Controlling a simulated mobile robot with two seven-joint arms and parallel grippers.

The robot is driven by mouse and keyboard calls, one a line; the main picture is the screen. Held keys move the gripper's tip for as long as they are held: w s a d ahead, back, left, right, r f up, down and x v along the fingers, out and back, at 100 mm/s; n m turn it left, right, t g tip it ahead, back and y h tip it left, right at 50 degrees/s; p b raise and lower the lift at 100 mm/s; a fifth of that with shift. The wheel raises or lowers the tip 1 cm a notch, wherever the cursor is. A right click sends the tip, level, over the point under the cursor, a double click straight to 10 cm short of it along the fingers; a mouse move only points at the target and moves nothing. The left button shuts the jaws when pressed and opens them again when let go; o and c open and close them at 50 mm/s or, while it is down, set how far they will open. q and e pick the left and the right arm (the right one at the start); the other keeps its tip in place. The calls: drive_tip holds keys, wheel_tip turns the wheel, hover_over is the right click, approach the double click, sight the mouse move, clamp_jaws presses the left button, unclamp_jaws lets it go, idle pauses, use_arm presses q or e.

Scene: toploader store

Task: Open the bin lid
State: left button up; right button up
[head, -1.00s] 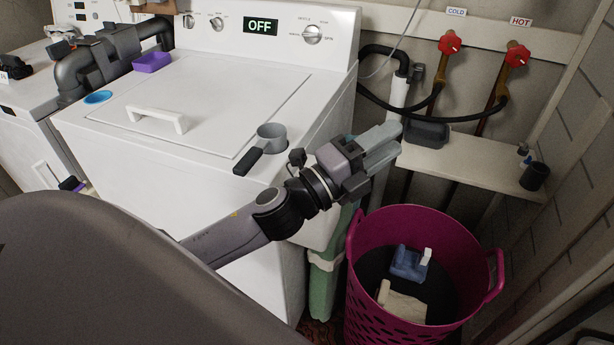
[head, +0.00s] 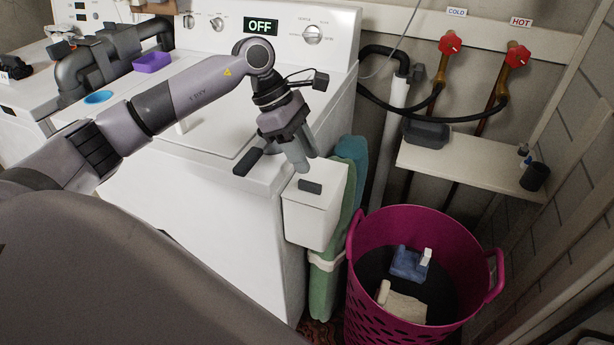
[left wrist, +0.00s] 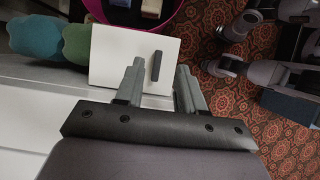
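The bin (head: 310,217) is a small white box on the right side of the white washer. Its flat lid (head: 328,186) is shut and carries a dark grey handle (head: 310,187). My left gripper (head: 303,166) points down just above the back part of the lid. In the left wrist view my left gripper (left wrist: 160,66) is open and empty, with the handle (left wrist: 156,66) showing between its fingertips over the white lid (left wrist: 122,58). I cannot tell whether the fingers touch anything.
Green and teal rolled items (head: 352,165) stand behind and below the bin. A magenta laundry basket (head: 400,222) with cloths is at right. A shelf (head: 470,160) is beyond.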

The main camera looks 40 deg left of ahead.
sight(309, 183)
use_arm(q)
drive_tip(key=shift+s+a+y, duration=0.15)
drive_tip(key=shift+a+y, duration=0.35)
drive_tip(key=shift+a, duration=0.5)
drive_tip(key=p+x, duration=0.1)
drive_tip(key=x, duration=0.6)
drive_tip(key=shift+s, duration=0.1)
drive_tip(key=shift+c, duration=0.3)
clamp_jaws()
